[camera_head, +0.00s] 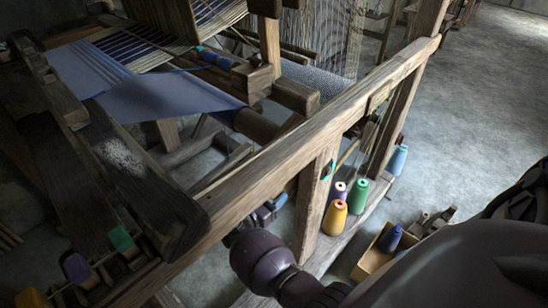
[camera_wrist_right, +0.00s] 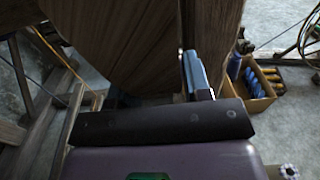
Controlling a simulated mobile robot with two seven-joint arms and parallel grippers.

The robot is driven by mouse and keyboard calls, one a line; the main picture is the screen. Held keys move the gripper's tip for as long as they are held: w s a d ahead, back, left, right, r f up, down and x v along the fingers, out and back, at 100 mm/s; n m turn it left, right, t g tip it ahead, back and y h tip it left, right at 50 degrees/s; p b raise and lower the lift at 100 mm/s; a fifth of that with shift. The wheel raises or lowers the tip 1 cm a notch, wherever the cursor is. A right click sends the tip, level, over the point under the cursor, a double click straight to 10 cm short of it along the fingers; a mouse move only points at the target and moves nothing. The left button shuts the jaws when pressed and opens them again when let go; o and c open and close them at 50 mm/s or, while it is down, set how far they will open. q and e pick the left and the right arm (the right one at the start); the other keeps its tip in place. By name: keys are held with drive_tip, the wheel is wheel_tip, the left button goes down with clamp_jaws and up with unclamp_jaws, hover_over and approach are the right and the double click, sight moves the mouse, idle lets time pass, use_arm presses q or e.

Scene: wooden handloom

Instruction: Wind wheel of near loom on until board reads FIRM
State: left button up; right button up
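The near loom's heavy wooden rail (camera_head: 255,175) runs diagonally across the head view. Blue cloth (camera_head: 165,95) stretches over the loom to a round wooden beam (camera_head: 255,126). My right gripper (camera_head: 268,211) is low beside the rail, partly hidden behind it and my purple wrist. In the right wrist view, one grey-blue finger (camera_wrist_right: 196,76) stands close to a broad wooden piece (camera_wrist_right: 125,45) with a curved lower edge. I cannot tell whether that piece is the wheel. No readable board shows. My left gripper is out of view.
Green (camera_head: 358,195), yellow (camera_head: 334,218) and purple thread cones stand on a low plank (camera_head: 325,250) beside a loom post. A small box (camera_head: 370,262) with a blue cone is on the floor to the right. Open grey floor (camera_head: 485,90) lies beyond.

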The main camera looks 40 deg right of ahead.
clamp_jaws()
drive_tip(key=shift+w+a+r+y+p, duration=0.1)
drive_tip(key=shift+a+r+y+p, duration=0.15)
drive_tip(key=shift+r+p, duration=0.4)
drive_tip(key=shift+w+a+r+y+p, duration=0.15)
drive_tip(key=shift+r+y+p, duration=0.2)
drive_tip(key=shift+r+p, duration=0.25)
drive_tip(key=shift+s+a+r+y+p, duration=0.15)
drive_tip(key=shift+a+r+y+p, duration=0.1)
drive_tip(key=shift+r+y+p, duration=0.35)
drive_tip(key=shift+s+a+p, duration=0.1)
drive_tip(key=shift+a+p, duration=0.05)
drive_tip(key=shift+p, duration=0.35)
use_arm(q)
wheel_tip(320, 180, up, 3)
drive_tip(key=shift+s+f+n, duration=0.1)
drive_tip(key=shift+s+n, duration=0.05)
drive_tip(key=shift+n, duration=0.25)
use_arm(e)
drive_tip(key=shift+s+f, duration=0.1)
drive_tip(key=shift+f, duration=0.2)
drive_tip(key=shift+o, duration=2)
unclamp_jaws()
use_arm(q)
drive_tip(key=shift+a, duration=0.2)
